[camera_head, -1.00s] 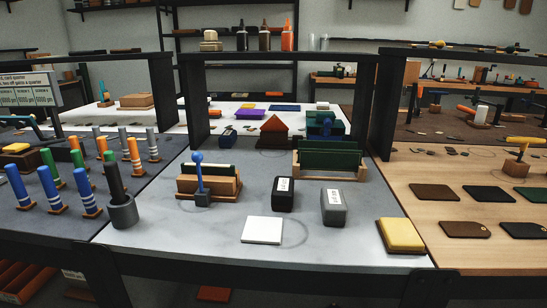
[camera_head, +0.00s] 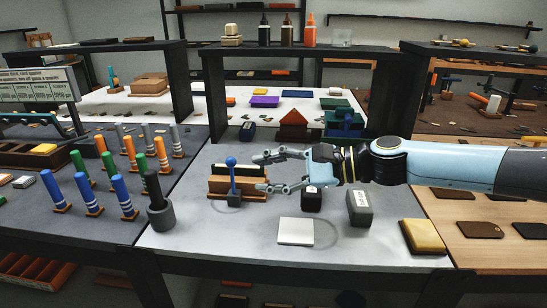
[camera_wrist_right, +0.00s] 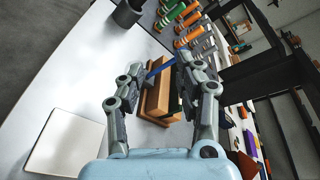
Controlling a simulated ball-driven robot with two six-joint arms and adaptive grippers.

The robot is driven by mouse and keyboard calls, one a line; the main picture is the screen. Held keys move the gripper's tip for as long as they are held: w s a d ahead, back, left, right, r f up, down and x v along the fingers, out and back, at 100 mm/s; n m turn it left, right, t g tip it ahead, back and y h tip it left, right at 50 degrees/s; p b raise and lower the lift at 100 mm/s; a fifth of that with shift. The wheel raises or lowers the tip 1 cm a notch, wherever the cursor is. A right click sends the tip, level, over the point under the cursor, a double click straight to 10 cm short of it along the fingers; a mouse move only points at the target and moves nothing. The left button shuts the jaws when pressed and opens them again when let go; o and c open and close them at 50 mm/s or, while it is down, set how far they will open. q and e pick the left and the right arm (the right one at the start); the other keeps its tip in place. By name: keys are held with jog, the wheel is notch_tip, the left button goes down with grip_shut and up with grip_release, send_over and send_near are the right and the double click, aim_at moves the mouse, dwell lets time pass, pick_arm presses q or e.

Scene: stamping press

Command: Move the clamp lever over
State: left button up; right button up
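The clamp lever (camera_head: 232,178) is a blue rod with a blue ball on top, standing about upright on a dark base at the front of a wooden block clamp (camera_head: 258,187). In the right wrist view the lever (camera_wrist_right: 159,66) shows as a blue rod between and beyond my fingers, beside the wooden block (camera_wrist_right: 161,95). My right gripper (camera_head: 260,173) comes in from the right, its fingers spread and pointing left at the lever. It is open and empty, with a gap to the lever. Its fingers cover part of the block. My left gripper is not in view.
A white square plate (camera_head: 296,232), a dark block (camera_head: 312,202), a grey block (camera_head: 359,208) and a yellow pad (camera_head: 423,236) lie nearby. A grey cup with a dark rod (camera_head: 160,215) stands left of the clamp. The front of the table is mostly clear.

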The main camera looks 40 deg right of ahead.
aim_at(235, 160)
jog(key=w, duration=0.2)
jog(key=w+a+m+b, duration=0.1)
jog(key=w, duration=0.2)
jog(key=w+m, duration=0.1)
jog(key=w, duration=0.2)
jog(key=shift+w+a+f+t+h+b, duration=0.2)
jog(key=shift+w+a+t+h+b, duration=0.1)
jog(key=shift+h+b, duration=0.1)
jog(key=shift+s+d+f, duration=0.1)
jog(key=shift+s, duration=0.05)
jog(key=shift+c, duration=1.1)
jog(key=c, duration=0.4)
